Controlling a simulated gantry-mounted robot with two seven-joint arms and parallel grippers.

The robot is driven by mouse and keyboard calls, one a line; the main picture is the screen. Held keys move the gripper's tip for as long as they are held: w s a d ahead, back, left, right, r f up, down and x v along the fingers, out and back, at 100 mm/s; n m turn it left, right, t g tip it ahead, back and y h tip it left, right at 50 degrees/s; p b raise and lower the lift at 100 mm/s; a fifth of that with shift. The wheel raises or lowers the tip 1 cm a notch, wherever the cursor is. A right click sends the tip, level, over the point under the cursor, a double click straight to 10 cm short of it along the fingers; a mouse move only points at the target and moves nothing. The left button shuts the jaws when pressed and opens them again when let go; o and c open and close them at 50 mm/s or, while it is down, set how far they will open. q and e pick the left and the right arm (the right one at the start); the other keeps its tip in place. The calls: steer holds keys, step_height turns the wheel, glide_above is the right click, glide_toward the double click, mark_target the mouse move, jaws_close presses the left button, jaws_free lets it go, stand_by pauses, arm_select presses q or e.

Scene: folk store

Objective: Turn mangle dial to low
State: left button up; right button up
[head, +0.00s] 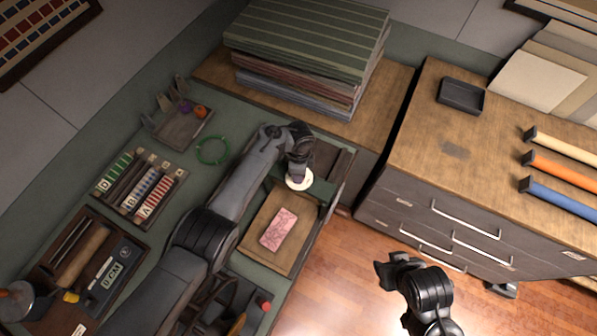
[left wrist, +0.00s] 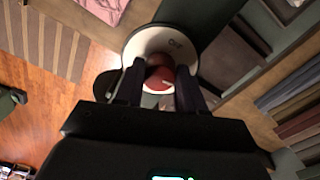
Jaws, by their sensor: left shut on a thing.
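The mangle dial (head: 299,184) has a round white face on the green mangle frame (head: 322,188). In the left wrist view the dial face (left wrist: 146,42) surrounds a red knob (left wrist: 160,76). Small dark lettering, perhaps "Off", shows near the face's upper right; the other markings are hidden or unreadable. My left gripper (left wrist: 161,84) is shut on the red knob, one finger on each side. In the head view my left gripper (head: 298,172) is over the dial and hides part of it. My right gripper (head: 386,272) is over the wooden floor, away from the dial; its jaw opening is unclear.
A pink patterned cloth (head: 279,229) lies on a wooden board beside the mangle. Folded fabric (head: 305,45) is stacked behind. A drawer cabinet (head: 440,215) stands to the right. Trays and a green ring (head: 212,150) lie left of my arm.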

arm_select(q)
steer(key=shift+m, duration=0.9)
steer(key=o, duration=1)
steer(key=shift+o, duration=0.2)
steer(key=shift+r, duration=0.15)
steer(key=shift+r, duration=0.35)
step_height(320, 180, up, 10)
steer(key=p, duration=0.2)
steer(key=shift+w+p, duration=0.25)
steer(key=shift+p, duration=0.05)
steer(key=shift+d+f, duration=0.1)
